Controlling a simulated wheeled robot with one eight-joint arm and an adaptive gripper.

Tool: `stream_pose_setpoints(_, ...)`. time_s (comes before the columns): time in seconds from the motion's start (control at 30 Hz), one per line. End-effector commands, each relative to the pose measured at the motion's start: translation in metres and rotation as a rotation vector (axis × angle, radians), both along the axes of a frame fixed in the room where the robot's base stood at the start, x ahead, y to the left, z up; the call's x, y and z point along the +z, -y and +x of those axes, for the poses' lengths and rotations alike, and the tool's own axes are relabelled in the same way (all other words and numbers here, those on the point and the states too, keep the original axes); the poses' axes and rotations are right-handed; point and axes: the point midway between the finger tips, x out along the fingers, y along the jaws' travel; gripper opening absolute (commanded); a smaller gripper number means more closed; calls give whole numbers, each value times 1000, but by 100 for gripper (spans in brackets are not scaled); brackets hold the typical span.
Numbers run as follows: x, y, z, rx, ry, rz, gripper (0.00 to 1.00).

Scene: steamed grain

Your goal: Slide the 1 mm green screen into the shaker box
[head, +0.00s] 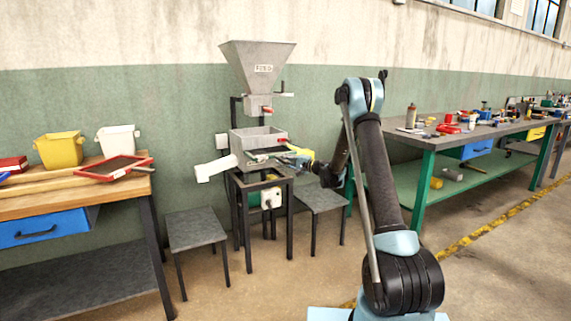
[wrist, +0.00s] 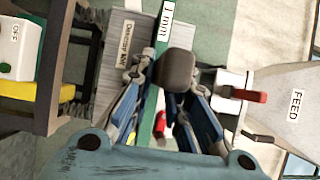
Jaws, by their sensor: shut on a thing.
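The shaker box (head: 258,138) is a grey open-topped box on a dark stand below the hopper. The green screen (wrist: 147,128) runs between my fingers in the wrist view and carries a white "1 mm" label (wrist: 164,19). In the head view its green edge (head: 258,157) shows at the front of the box. My gripper (head: 300,158) is at the box's right front, shut on the screen's grip, a dark rounded block (wrist: 176,70). I cannot tell whether the screen's far edge is inside the box or just in front of it.
A grey hopper (head: 258,62) marked FEED stands above the box, with a red-handled gate (wrist: 249,95). A white chute (head: 216,168) sticks out left. A red-framed screen (head: 115,167) lies on the left bench near yellow (head: 60,150) and white (head: 117,139) bins. Low stools flank the stand.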

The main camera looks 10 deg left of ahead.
Motion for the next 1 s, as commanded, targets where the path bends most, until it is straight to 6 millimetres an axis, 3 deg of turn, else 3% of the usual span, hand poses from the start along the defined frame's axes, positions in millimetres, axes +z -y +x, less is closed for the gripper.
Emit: stream_pose_setpoints(1.0,0,-18,27,0,0,1,0)
